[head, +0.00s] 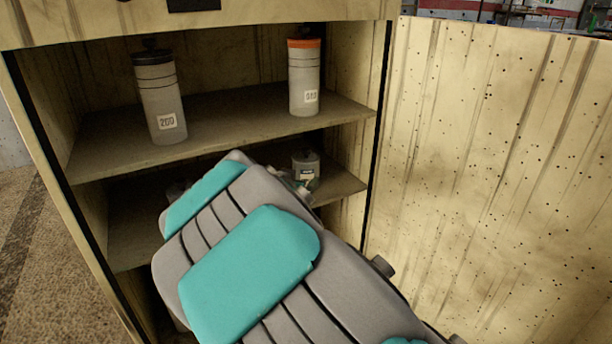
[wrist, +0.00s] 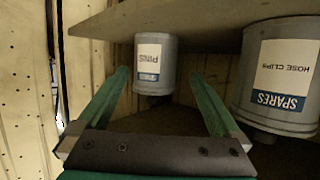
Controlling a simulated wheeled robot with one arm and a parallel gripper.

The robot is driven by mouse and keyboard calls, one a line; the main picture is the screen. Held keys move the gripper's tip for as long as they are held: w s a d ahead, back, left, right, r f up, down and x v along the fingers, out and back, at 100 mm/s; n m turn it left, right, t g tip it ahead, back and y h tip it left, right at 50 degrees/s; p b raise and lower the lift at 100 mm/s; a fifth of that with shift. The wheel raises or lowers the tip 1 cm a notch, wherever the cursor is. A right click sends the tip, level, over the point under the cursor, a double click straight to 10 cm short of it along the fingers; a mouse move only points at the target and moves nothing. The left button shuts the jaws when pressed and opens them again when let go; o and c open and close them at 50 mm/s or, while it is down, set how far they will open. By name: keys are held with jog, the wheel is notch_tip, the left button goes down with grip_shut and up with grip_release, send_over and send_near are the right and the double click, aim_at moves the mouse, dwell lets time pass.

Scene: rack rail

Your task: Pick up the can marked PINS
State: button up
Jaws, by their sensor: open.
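The can marked PINS (wrist: 155,62) is a small grey cylinder with a white and blue label. It appears upside down in the wrist view, standing on a shelf (wrist: 110,24). My gripper (wrist: 158,84) is open, its two green fingers pointing toward the can with a finger on either side of its line. The fingers look empty, and I cannot tell how far short of the can they are. In the head view a small grey labelled can (head: 306,167), likely the same one, stands at the right of the lower shelf, and my arm hides the gripper.
A larger grey can marked HOSE CLIPS and SPARES (wrist: 283,75) stands to the right in the wrist view. A black-topped canister (head: 160,103) and an orange-topped canister (head: 304,78) stand on the upper shelf (head: 232,118). An open cabinet door (head: 490,150) is at right.

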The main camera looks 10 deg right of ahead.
aim_at(306, 171)
jog(key=shift+w+d+r+h, duration=0.1)
jog(key=shift+w+d+h, duration=0.2)
jog(key=shift+h, duration=0.3)
jog(key=shift+w+d, duration=0.15)
jog(key=shift+d, duration=0.1)
jog(key=shift+a+b+x, duration=0.2)
jog(key=shift+b+x, duration=0.35)
jog(key=shift+x, duration=3)
jog(key=shift+w, duration=0.1)
jog(key=c, duration=1.4)
